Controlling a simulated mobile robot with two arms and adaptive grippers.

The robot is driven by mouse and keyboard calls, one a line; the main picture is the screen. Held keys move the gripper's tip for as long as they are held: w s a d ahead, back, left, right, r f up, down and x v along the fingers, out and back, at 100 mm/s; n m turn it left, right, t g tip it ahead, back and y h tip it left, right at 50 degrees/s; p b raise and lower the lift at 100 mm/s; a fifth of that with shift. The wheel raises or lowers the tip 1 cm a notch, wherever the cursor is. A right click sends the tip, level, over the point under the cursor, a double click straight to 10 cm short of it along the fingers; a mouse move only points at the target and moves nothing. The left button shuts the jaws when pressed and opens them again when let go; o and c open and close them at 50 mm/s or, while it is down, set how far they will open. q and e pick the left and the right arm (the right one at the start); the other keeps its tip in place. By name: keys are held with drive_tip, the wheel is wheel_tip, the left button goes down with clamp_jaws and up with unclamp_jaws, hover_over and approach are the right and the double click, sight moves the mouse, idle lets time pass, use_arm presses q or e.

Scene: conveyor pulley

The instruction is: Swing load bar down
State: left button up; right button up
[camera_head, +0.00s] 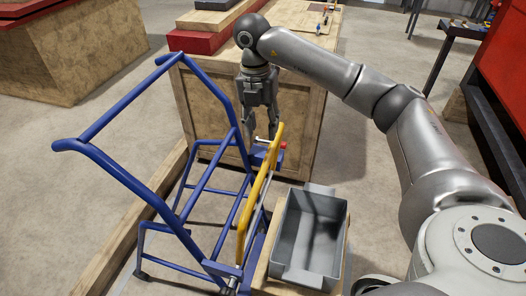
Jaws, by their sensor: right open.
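A yellow load bar (260,194) runs along the right side of a blue tubular cart frame (118,184), from near its far end toward its near end. From this view I cannot tell how far the bar is swung up or down. My right gripper (261,136) points downward with open jaws above the far end of the bar, close to a blue bracket with a small red part (284,145). I cannot tell whether its fingers touch anything there. My left gripper is not in view.
A grey metal bin (340,238) on a wooden support stands right of the bar. A wooden crate (298,92) stands close behind my right gripper. A wooden beam (118,238) lies left of the cart. A red cabinet (505,85) is at the far right.

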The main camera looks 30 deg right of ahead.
sight(267, 158)
drive_tip(key=f, duration=0.1)
drive_tip(key=f+p, duration=0.1)
drive_tip(key=f, duration=0.2)
drive_tip(key=shift+s+d, duration=0.3)
drive_tip(key=shift+s, duration=0.1)
wheel_tip(267, 158, down, 5)
drive_tip(key=shift+s+d+f+p, duration=0.1)
drive_tip(key=shift+f+p, duration=0.1)
drive_tip(key=shift+p, duration=0.65)
drive_tip(key=shift+f, duration=0.55)
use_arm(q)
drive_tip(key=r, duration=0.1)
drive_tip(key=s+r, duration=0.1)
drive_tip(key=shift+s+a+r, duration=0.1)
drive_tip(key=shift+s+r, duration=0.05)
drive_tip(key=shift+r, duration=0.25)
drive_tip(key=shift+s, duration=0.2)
use_arm(e)
clamp_jaws()
